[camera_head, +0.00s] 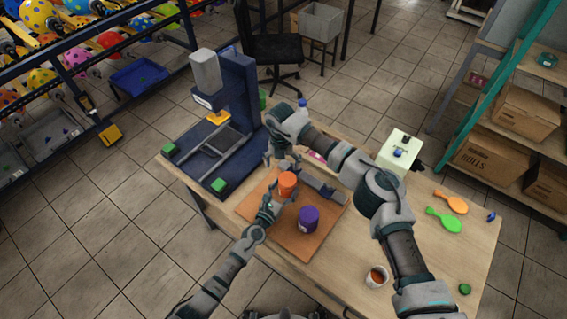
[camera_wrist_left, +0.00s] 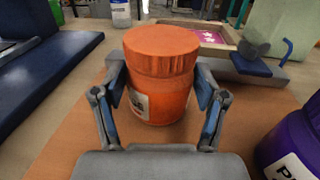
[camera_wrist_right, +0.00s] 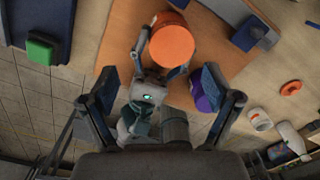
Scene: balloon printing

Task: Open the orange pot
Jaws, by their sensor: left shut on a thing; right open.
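The orange pot (camera_head: 287,184) stands upright on a brown board (camera_head: 257,206) on the table, with its orange lid on. It also shows in the left wrist view (camera_wrist_left: 159,98), with part of a pale label. My left gripper (camera_head: 270,204) has its fingers on both sides of the pot's body, below the lid, and is shut on it. My right gripper (camera_head: 281,160) is open and empty, above and beyond the pot in the head view. In the right wrist view the pot's lid (camera_wrist_right: 171,44) lies beyond my open fingers (camera_wrist_right: 163,88).
A purple pot (camera_head: 308,219) stands on the board, right of the orange pot. A blue press (camera_head: 225,125) stands at the table's left.

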